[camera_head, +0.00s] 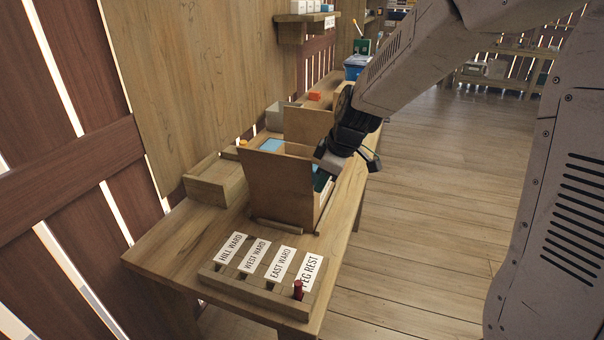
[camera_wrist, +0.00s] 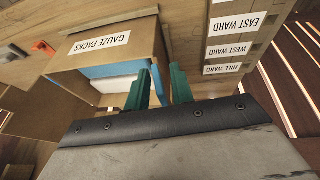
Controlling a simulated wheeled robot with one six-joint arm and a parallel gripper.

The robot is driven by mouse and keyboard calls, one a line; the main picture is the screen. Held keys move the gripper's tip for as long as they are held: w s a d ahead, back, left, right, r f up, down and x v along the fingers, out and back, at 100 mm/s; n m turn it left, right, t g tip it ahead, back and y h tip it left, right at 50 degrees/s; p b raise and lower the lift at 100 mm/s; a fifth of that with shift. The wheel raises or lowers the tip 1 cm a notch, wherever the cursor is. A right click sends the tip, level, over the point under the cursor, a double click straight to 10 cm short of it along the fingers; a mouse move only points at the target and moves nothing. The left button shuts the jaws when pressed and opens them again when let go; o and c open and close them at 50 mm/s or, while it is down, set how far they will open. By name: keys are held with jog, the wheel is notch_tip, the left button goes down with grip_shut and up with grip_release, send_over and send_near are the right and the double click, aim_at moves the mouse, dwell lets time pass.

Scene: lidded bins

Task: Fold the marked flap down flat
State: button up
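A brown bin (camera_head: 278,187) stands on the wooden bench with its near panel upright. In the wrist view, a brown panel (camera_wrist: 140,52) carries a white GAUZE PACKS label (camera_wrist: 100,42), upside down. Blue and white contents (camera_wrist: 115,82) show beside it. I cannot tell which panel is the marked flap. My gripper (camera_head: 322,180) is at the right side of the bin. In the wrist view, its two green fingers (camera_wrist: 161,88) are apart, close to the bin's edge. Whether they touch a panel is unclear.
A rack with ward labels (camera_head: 252,262) lies at the bench's near end. A red peg (camera_head: 298,290) stands at its PEG REST position. Another bin (camera_head: 307,122) and an orange item (camera_head: 315,96) are behind.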

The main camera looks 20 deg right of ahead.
grip_shut()
jog(key=shift+w+d+g+y, duration=0.4)
jog(key=shift+g+y, duration=0.1)
jog(key=shift+g, duration=0.2)
jog(key=shift+w+d+r+m+g+y, duration=0.1)
jog(key=shift+w+d+m+g+y, duration=0.2)
jog(key=shift+w+g+y, duration=0.35)
jog(key=shift+s, duration=0.1)
